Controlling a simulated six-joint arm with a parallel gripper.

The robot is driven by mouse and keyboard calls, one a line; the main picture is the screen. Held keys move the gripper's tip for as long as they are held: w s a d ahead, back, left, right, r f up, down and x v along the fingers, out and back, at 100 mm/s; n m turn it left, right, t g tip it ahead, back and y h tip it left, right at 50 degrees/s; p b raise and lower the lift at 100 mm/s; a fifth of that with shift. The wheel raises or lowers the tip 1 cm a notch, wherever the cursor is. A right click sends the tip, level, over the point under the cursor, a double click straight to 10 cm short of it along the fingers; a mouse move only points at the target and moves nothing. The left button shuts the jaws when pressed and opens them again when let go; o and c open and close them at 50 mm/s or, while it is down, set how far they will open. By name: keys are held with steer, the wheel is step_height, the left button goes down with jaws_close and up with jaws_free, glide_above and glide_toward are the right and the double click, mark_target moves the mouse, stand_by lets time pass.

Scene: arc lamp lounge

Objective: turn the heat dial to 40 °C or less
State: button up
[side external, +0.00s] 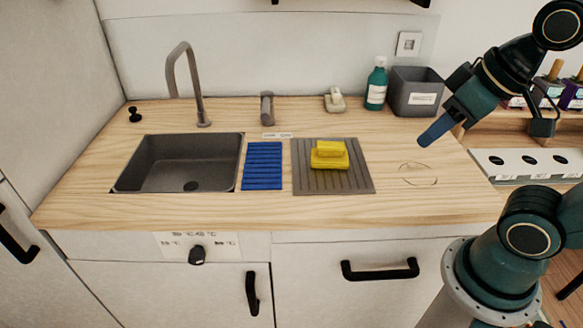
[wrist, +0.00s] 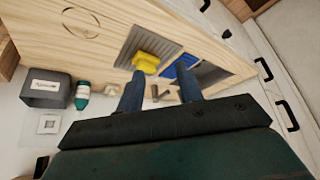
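The heat dial (side external: 197,255) is a small black knob on the white front panel below the sink. A pale label (side external: 190,238) with markings sits around its top. The markings are too small to read, and I cannot tell which one the dial points to. The dial also shows small near the top of the wrist view (wrist: 228,34). My gripper (side external: 434,131) is above the right part of the counter, far to the right of the dial and higher. In the wrist view its two blue fingers (wrist: 157,76) are apart with nothing between them.
The counter holds a sink (side external: 180,165) with a tap (side external: 188,85), a blue mat (side external: 262,167), a yellow sponge-like block (side external: 329,154) on a grey ribbed board (side external: 345,185), a green bottle (side external: 376,86) and a grey bin (side external: 414,92). Black handles (side external: 380,270) stick out from the front.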

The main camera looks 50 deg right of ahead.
steer(key=shift+o, duration=0.2)
steer(key=o, duration=0.3)
steer(key=shift+o, duration=0.6)
steer(key=shift+w+a+r+n, duration=0.2)
steer(key=shift+w+r+n, duration=0.2)
steer(key=shift+w, duration=0.25)
steer(key=w+a+n+g, duration=0.2)
steer(key=w+a+n, duration=0.45)
steer(key=w, duration=0.45)
steer(key=w+a+n+g, duration=0.1)
steer(key=w+a+n, duration=0.5)
steer(key=w, duration=0.5)
steer(key=w+a+f+n+g, duration=0.1)
steer(key=w+a+f+n, duration=0.4)
steer(key=a+f, duration=0.4)
steer(key=w+a+f+n+g, duration=0.1)
steer(key=w+a+f+n, duration=0.4)
steer(key=f, duration=0.8)
steer(key=a+n, duration=0.3)
steer(key=shift+a+f+g, duration=0.15)
steer(key=shift+a+g, duration=0.15)
steer(key=shift+a, duration=0.1)
steer(key=shift+f+n, duration=0.15)
steer(key=shift+n, duration=0.1)
